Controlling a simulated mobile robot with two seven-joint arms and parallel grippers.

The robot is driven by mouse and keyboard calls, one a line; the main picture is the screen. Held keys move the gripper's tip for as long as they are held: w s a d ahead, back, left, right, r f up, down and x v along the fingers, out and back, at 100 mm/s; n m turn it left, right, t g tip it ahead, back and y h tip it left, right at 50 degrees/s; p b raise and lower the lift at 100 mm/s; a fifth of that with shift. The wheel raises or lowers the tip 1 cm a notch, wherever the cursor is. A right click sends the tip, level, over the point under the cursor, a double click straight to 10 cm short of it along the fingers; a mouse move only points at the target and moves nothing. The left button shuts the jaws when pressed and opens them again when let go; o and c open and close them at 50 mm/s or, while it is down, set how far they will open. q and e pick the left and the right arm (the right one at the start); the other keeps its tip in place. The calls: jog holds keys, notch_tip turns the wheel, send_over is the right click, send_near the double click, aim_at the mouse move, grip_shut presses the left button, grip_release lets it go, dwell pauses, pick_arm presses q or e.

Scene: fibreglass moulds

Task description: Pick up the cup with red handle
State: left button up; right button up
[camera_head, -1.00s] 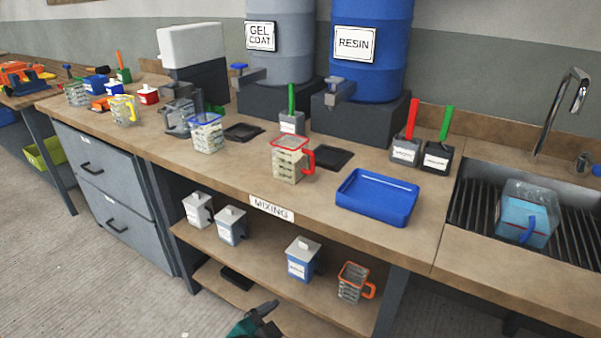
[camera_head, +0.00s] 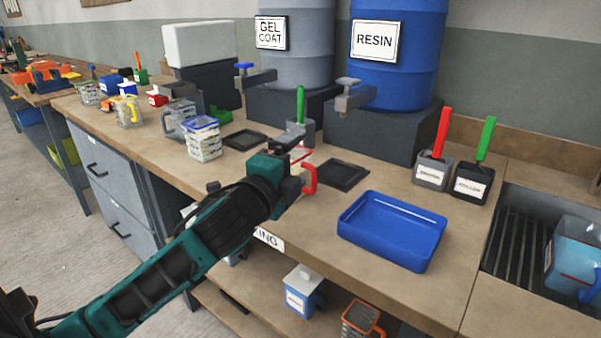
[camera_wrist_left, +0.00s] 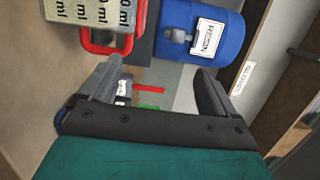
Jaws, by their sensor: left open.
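The cup with the red handle stands on the workbench in front of the barrels; in the head view its red handle (camera_head: 310,178) shows, but my left gripper (camera_head: 284,158) hides most of its body. In the left wrist view the cup (camera_wrist_left: 88,10) is at the upper left, a clear body with ml marks. Its red handle hangs near the left finger. My left gripper also shows in the wrist view (camera_wrist_left: 157,85), its fingers wide apart with nothing between them. Whether a finger touches the handle I cannot tell. My right gripper is not in view.
A blue tray (camera_head: 392,230) lies right of the cup. A black pad (camera_head: 342,174) and a grey holder with a green handle (camera_head: 300,128) are close behind. A blue-rimmed cup (camera_head: 204,138) stands to the left. An orange-handled cup (camera_head: 360,320) is on the lower shelf.

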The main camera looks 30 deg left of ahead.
pick_arm(q)
jog(key=b, duration=0.3)
send_near(310, 190)
jog(key=w+r, duration=0.2)
jog(key=shift+w+a, duration=0.35)
jog(key=shift+w, duration=0.05)
jog(key=shift+w+f, duration=0.15)
jog(key=shift+f, duration=0.1)
jog(key=shift+w+r, duration=0.2)
jog(key=shift+w, duration=0.25)
jog(key=shift+w+a, duration=0.1)
jog(key=shift+w, duration=0.3)
jog(key=w, duration=0.4)
jog(key=shift+w+a, duration=0.2)
jog(key=shift+a, duration=0.1)
jog(key=shift+w, duration=0.6)
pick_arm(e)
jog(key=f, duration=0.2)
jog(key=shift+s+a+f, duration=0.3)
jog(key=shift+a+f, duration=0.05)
pick_arm(q)
jog(key=shift+r, duration=0.1)
jog(key=c, duration=1.1)
